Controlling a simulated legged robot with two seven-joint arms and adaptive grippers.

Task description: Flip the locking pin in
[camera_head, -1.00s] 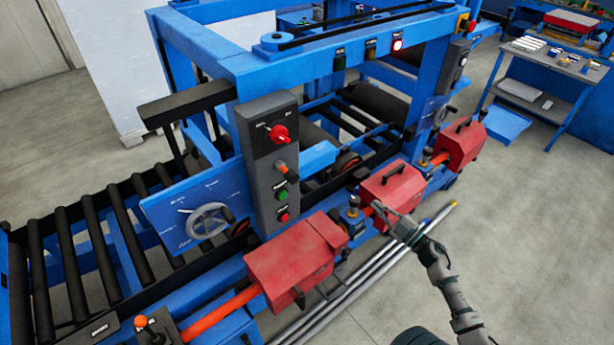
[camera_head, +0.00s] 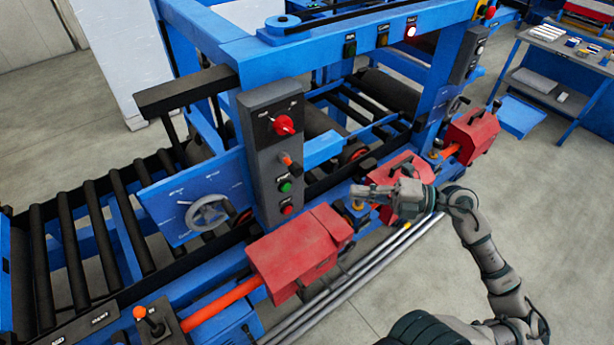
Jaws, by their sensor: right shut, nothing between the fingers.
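My right gripper (camera_head: 366,193) is shut and empty. It points left, in front of the middle red box (camera_head: 392,166), and hides part of it. A small post with a brass-coloured collar (camera_head: 358,208) stands just below the fingertips, between the near and middle red boxes. The gripper hides its top, and I cannot tell if they touch. A similar post (camera_head: 435,154) stands by the far red box (camera_head: 470,136). I cannot make out for certain which part is the locking pin. My left gripper is not in view.
The near red box (camera_head: 300,254) sits on the blue machine frame. A grey control panel (camera_head: 270,150) with a red knob and an orange-tipped lever rises behind it. Long metal bars (camera_head: 340,290) run along the front.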

